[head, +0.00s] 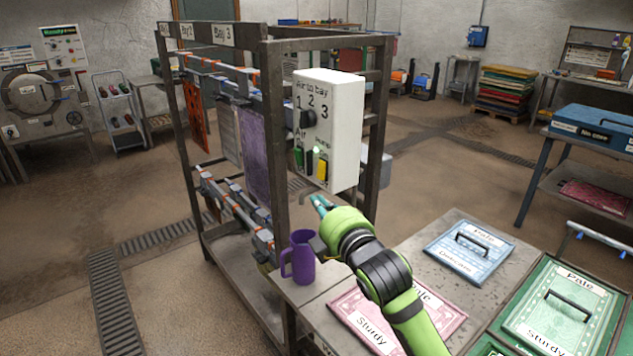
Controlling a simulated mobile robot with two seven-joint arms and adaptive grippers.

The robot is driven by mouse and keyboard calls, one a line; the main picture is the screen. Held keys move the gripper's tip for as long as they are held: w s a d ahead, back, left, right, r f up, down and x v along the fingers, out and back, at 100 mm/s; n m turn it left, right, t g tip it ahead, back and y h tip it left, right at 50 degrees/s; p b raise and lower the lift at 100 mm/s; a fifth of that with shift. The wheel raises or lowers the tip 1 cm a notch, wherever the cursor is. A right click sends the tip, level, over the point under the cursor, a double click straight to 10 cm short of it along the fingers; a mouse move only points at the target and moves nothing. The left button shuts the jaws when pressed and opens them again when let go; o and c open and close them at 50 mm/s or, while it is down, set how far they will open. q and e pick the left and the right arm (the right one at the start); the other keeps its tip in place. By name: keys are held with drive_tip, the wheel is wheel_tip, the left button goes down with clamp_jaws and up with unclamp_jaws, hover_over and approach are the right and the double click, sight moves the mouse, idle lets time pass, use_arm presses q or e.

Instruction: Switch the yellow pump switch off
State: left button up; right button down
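The yellow pump switch (322,170) is at the lower right of a white control box (342,118) on the rack's end post. A green switch (299,158) sits left of it under the label "Air". A small pale green light shows just above the switches. My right gripper (319,203) is below the yellow switch in the picture, its teal fingertips pointing up toward the box. I cannot tell whether they touch the box, or whether they are open or shut. The switch's exact tilt is too small to read. My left gripper is out of view.
A purple mug (301,257) stands on the table just left of my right gripper. Pink (443,312), blue (468,252) and green (562,307) labelled panels lie at the right. The metal rack (278,150) with hanging mats fills the space left of the box.

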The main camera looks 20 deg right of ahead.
sight(322, 170)
drive_tip(key=w+d+f+p, duration=0.1)
drive_tip(key=w+p, duration=0.3)
drive_tip(key=w, duration=0.6)
drive_tip(key=shift+w+d+p, duration=0.35)
drive_tip(key=shift+w+d, duration=0.05)
drive_tip(key=shift+d, duration=0.45)
drive_tip(key=shift+f, duration=0.1)
